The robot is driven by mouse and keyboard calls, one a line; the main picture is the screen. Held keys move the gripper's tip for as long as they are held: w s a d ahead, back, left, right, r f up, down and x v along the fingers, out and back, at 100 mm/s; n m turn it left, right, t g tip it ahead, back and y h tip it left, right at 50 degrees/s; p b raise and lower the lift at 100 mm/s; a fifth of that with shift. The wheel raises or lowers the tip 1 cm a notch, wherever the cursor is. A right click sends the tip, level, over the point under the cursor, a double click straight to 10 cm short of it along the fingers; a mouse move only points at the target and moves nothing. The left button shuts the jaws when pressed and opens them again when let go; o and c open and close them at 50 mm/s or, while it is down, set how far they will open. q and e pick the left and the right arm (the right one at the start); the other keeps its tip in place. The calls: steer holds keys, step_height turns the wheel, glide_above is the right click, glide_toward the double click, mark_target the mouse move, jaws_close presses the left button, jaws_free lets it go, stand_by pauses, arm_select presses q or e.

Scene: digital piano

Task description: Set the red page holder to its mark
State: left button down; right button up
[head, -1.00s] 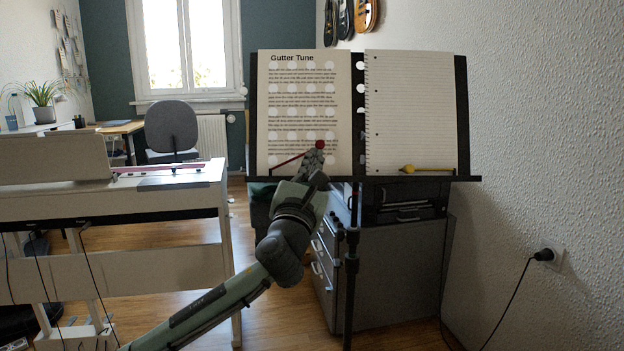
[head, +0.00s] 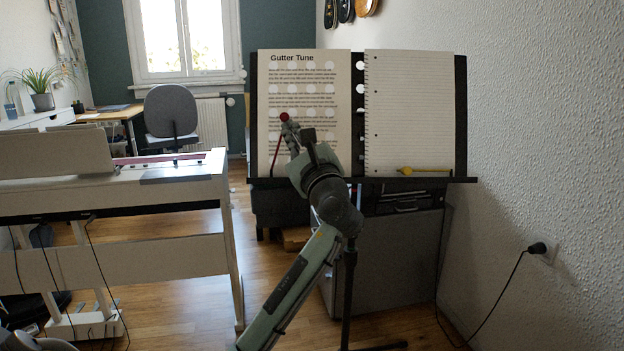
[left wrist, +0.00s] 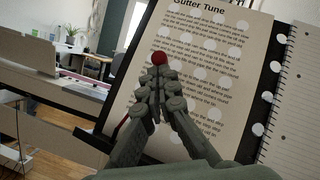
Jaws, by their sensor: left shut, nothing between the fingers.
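The red page holder is a thin red rod (head: 277,154) with a round red knob (head: 284,117). It stands nearly upright, leaning slightly right, over the left part of the "Gutter Tune" sheet (head: 325,85) on the black music stand (head: 461,120). My left gripper (head: 289,128) is shut with nothing between its fingers, its tips right at the knob from below. In the left wrist view the knob (left wrist: 159,58) shows just beyond the closed fingertips (left wrist: 157,75); the fingers hide most of the rod. I cannot pick out a separate mark for the holder. My right gripper is out of view.
A yellow-knobbed holder (head: 406,171) lies low across the spiral notebook page (head: 410,110). Pale round spots cover the sheet and the stand's middle. The digital piano (head: 180,180) is at left, a dark cabinet (head: 400,265) behind the stand, a wall at right.

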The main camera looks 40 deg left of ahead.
arm_select(q)
steer(key=shift+s+a+r+n+g, duration=0.15)
steer(key=shift+a+r+n+g, duration=0.15)
steer(key=shift+n+g, duration=0.45)
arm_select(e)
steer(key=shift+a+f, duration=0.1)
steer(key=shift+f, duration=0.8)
arm_select(q)
steer(key=shift+a, duration=0.1)
steer(key=shift+f, duration=0.15)
